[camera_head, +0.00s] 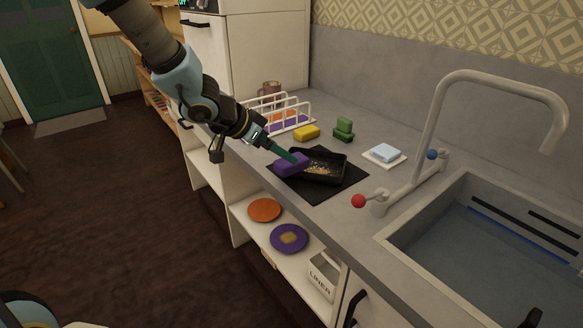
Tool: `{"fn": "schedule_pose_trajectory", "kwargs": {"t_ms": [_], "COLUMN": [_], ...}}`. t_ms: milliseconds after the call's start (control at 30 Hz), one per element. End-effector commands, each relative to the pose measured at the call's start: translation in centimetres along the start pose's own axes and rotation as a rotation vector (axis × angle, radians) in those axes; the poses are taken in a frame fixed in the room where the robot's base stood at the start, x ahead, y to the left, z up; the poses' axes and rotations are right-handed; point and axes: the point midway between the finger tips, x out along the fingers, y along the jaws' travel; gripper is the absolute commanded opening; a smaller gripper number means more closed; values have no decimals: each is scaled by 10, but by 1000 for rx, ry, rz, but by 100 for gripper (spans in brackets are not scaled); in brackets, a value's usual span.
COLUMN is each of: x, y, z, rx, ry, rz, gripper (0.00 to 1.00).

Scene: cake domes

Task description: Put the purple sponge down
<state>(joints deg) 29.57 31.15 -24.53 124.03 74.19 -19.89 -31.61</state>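The purple sponge (290,167) is at the left end of a black tray (335,171) with yellowish crumbs in it. My gripper (291,156) comes down from the upper left, and its teal fingers meet the sponge. The fingers look shut on it, though their far side and tips are partly hidden. The sponge overlaps the tray's left edge in this view; I cannot tell whether it touches the tray or is held just above it. The tray stands on a flat black mat (323,197) on the grey counter (345,222).
Behind are a white dish rack (302,103) with plates, a yellow sponge (306,132) and green sponges (343,127). A light blue sponge (383,151) lies on a white dish. The faucet (435,120) and sink (480,235) are right. Plates (264,210) sit on an open shelf below.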

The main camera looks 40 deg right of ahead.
Motion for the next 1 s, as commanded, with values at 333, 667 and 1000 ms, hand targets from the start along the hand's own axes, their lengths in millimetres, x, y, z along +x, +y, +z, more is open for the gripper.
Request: {"fn": "schedule_pose_trajectory", "kwargs": {"t_ms": [333,667,1000], "x": [35,65,65], "y": [0,-1,-2], "z": [5,5,5], "rx": [-1,-1,-1], "ry": [-3,-2,-2], "rz": [1,-3,-4], "gripper": [98,98,80]}}
